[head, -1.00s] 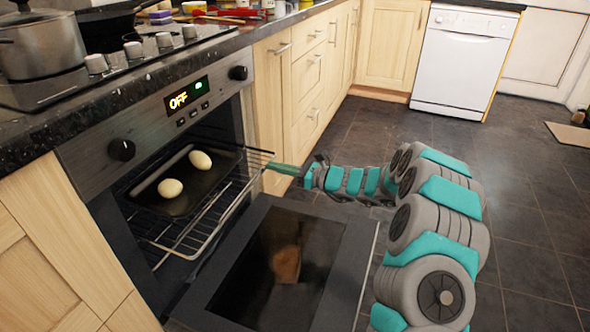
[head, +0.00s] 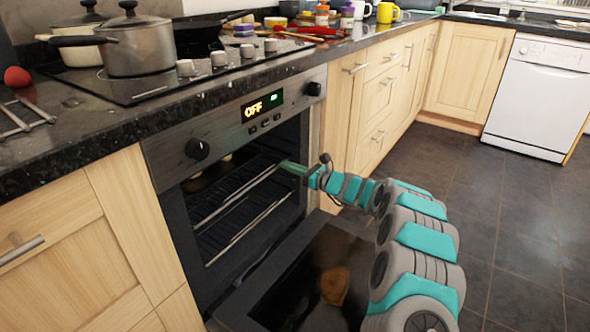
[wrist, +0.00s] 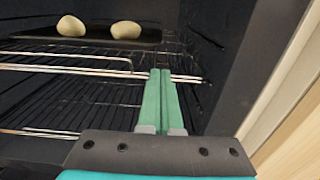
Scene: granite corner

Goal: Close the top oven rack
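The oven (head: 225,140) stands under the counter with its door (head: 275,285) folded down. The top oven rack (head: 238,197) sits inside the cavity, its front bar near the opening. It also shows in the wrist view (wrist: 70,69). A dark tray (wrist: 100,42) lies on it with two pale, egg-shaped items (wrist: 126,30); in the head view these are mostly hidden behind the control panel. My gripper (head: 283,164) is at the right side of the oven opening. In the wrist view its green fingers (wrist: 160,72) are together, with tips at the rack's front bar; contact is unclear.
A lower rack (wrist: 40,132) sits below. Pots (head: 140,45) stand on the hob above. Wooden cabinets (head: 375,100) line the right of the oven. A white dishwasher (head: 540,95) is farther back. The tiled floor (head: 510,220) at right is clear.

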